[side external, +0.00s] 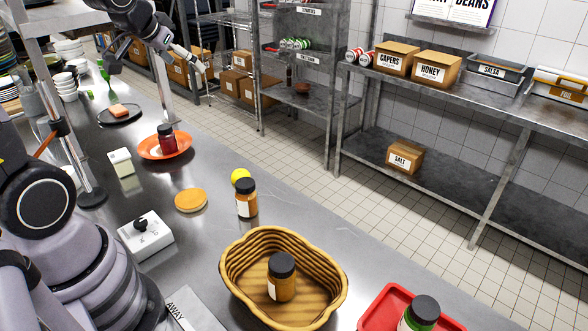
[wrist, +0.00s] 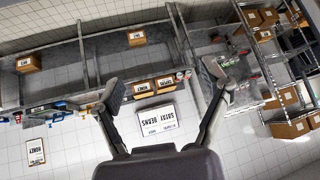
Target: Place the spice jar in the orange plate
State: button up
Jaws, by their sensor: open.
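An orange plate (side external: 183,149) lies on the steel counter at the left. A dark red jar with a black lid (side external: 167,138) stands upright in it. An orange-brown jar with a black lid (side external: 246,198) stands upright on the counter, and a similar jar (side external: 282,277) stands inside the wicker basket. I cannot tell which jar is the task's spice jar. My gripper (side external: 157,67) is open and empty, high above the counter's far end and away from the jars. In the wrist view its spread fingers (wrist: 165,82) face the shelves and wall; no jar or plate shows there.
The wicker basket (side external: 234,246) and a red tray (side external: 372,317) with a green jar (side external: 420,313) are at the front. A yellow ball (side external: 240,175), an orange disc (side external: 191,200), a white box with a black knob (side external: 146,236) and a pole stand (side external: 91,197) are nearby.

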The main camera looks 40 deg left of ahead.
jog(key=s+d+r+m+g+h, duration=0.1)
jog(key=s+d, duration=0.5)
jog(key=s, duration=0.2)
jog(key=s+d+r+m+g+h, duration=0.1)
jog(key=s+d+r+h, duration=0.1)
jog(key=s+d, duration=0.4)
jog(key=s, duration=0.3)
jog(key=shift+m, duration=0.4)
